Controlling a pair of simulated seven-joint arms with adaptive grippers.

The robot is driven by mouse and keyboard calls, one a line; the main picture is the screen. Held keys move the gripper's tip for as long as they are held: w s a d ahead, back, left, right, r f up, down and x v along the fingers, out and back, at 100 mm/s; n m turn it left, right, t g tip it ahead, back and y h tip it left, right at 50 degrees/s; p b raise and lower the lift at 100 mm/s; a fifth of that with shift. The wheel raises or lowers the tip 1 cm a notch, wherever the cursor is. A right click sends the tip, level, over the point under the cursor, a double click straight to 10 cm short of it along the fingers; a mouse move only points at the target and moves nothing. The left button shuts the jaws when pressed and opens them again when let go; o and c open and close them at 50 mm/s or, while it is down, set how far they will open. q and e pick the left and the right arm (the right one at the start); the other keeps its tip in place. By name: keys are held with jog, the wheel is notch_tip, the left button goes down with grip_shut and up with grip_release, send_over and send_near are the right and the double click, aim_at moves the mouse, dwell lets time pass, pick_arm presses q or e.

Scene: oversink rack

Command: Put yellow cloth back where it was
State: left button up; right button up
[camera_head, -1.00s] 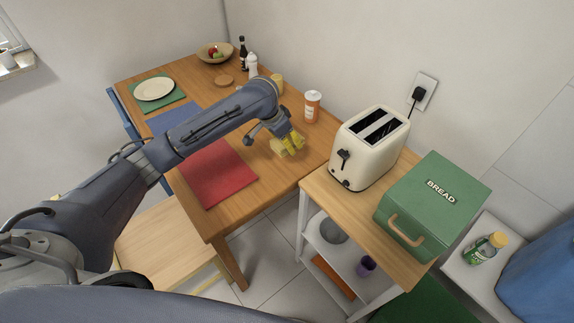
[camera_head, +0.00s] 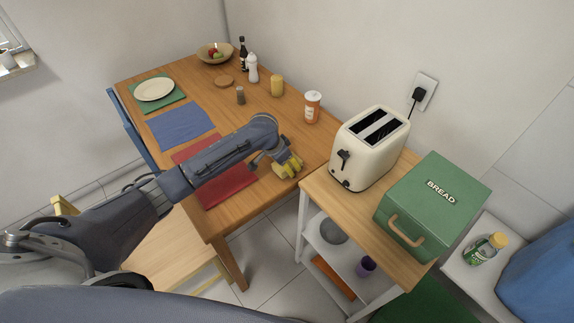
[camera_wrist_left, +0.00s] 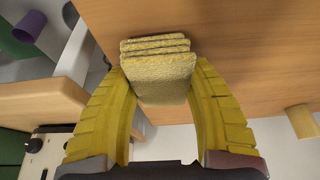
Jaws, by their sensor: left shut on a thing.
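The yellow cloth (camera_wrist_left: 160,78) is a folded, layered, textured bundle in the left wrist view. My left gripper (camera_wrist_left: 160,88) has its two yellow, ribbed fingers closed on the cloth's two sides. In the head view my left gripper (camera_head: 287,168) is at the right edge of the wooden table (camera_head: 225,117), near the corner by the toaster cart. There the cloth is hard to tell from the yellow fingers. I cannot tell whether the cloth touches the tabletop. My right gripper is not in view.
An orange-labelled bottle (camera_head: 312,107) and a yellow cup (camera_head: 277,86) stand behind the gripper. The cart with the cream toaster (camera_head: 368,148) and green bread box (camera_head: 432,205) is close on the right. A red placemat (camera_head: 212,190) lies partly under my arm.

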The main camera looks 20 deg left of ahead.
pick_arm(q)
jog(key=shift+f, duration=0.35)
jog(key=o, duration=1.1)
jog(key=shift+f, duration=0.15)
jog(key=shift+s+a+r, duration=0.1)
jog(key=shift+r, duration=0.5)
jog(key=v, duration=1.1)
jog(key=shift+s, duration=0.1)
